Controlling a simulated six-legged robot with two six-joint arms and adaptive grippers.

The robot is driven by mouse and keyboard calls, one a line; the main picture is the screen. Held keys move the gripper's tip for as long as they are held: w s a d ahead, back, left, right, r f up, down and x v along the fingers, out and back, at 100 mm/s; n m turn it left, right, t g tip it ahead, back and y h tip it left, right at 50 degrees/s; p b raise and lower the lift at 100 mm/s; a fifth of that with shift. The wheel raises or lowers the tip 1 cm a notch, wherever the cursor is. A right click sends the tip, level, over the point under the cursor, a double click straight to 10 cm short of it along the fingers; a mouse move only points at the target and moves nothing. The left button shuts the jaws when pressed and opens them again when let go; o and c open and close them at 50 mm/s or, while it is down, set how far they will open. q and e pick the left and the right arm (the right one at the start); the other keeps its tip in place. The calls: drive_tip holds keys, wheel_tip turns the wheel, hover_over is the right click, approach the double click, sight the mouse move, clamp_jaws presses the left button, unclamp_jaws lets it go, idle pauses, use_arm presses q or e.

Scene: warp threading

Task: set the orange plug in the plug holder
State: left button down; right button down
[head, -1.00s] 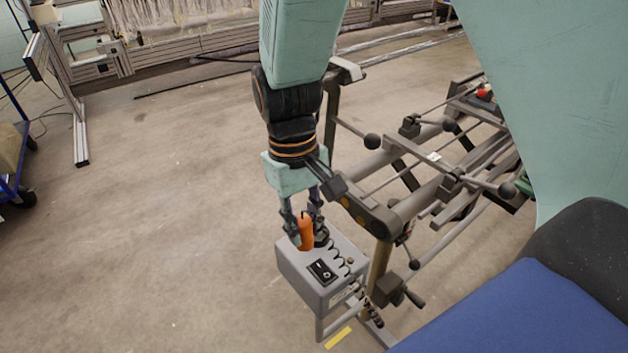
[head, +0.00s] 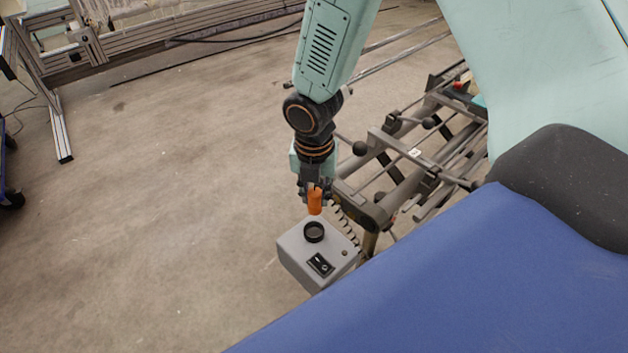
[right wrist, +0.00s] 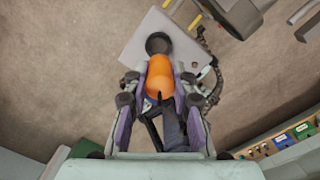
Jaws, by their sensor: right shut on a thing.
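The orange plug (head: 315,202) is held in my right gripper (head: 315,190), with its coiled black cable running down to the right. In the right wrist view the plug (right wrist: 159,78) sits between the two fingers of my right gripper (right wrist: 160,90). The plug holder (head: 314,232) is a black round socket on top of a grey box (head: 300,255). In the head view the plug is just above and behind the holder, apart from it. In the right wrist view the holder (right wrist: 158,43) shows just beyond the plug's end. My left gripper is not in view.
A black switch (head: 320,264) is on the grey box. A metal frame with rods and black knobs (head: 360,148) stands close to the right of the arm. A blue padded surface (head: 460,270) fills the lower right. Open floor (head: 170,220) lies to the left.

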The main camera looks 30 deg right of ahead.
sight(313, 211)
drive_tip(key=shift+w+d+f+n, duration=0.1)
drive_tip(key=shift+d+n, duration=0.15)
drive_tip(key=shift+n, duration=0.35)
drive_tip(key=shift+a+n, duration=0.3)
drive_tip(key=shift+a, duration=0.2)
drive_tip(key=shift+a+f+b, duration=0.1)
drive_tip(key=shift+f+b, duration=0.05)
drive_tip(key=shift+b, duration=0.2)
drive_tip(key=shift+d+f+b, duration=0.25)
drive_tip(key=shift+f+b, duration=0.25)
drive_tip(key=shift+d+f+b, duration=0.2)
drive_tip(key=shift+f+b, duration=0.6)
drive_tip(key=shift+b, duration=0.1)
drive_tip(key=shift+a+f+b, duration=0.4)
drive_tip(key=shift+f+b, duration=0.25)
drive_tip(key=shift+b, duration=0.4)
drive_tip(key=shift+f, duration=0.25)
drive_tip(key=shift+w+d+f, duration=0.1)
drive_tip(key=shift+d+f, duration=0.25)
drive_tip(key=shift+f, duration=0.3)
drive_tip(key=shift+a+r, duration=0.15)
drive_tip(key=shift+a, duration=0.1)
drive_tip(key=shift+d, duration=0.2)
drive_tip(key=shift+a, duration=0.15)
